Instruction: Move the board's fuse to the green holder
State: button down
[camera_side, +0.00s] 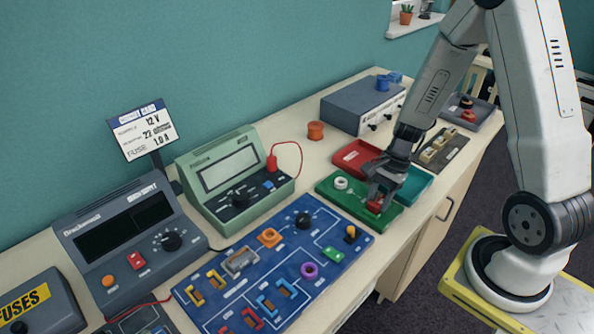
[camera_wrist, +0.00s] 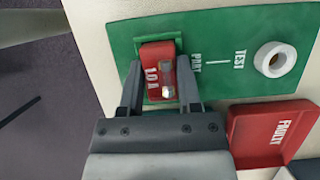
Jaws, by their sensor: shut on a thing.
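A red fuse (camera_wrist: 157,62) with a white rating marking that looks like 10 A or 1.0 A is between my gripper's fingers (camera_wrist: 160,80). My gripper (camera_side: 377,200) is shut on it at the right front end of the green holder plate (camera_side: 386,215). In the wrist view, the plate (camera_wrist: 215,40) reads PART and TEST, and a lighter green edge shows around the fuse. I cannot tell whether the fuse is fully seated or just above. The red fuse also shows in the side view (camera_side: 375,206). The blue circuit board (camera_side: 350,258) carries several coloured parts.
A white ring (camera_wrist: 275,60) stands on the plate beside the fuse. A red FAULTY tray (camera_wrist: 268,135) and a teal tray (camera_side: 415,187) lie close by. Meters (camera_side: 240,180), a grey supply box (camera_side: 350,103) and an orange spool (camera_side: 316,130) stand farther back.

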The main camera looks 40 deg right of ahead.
jog(key=shift+f, duration=0.1)
grip_release()
dwell(0.3)
jog(key=shift+r, duration=4)
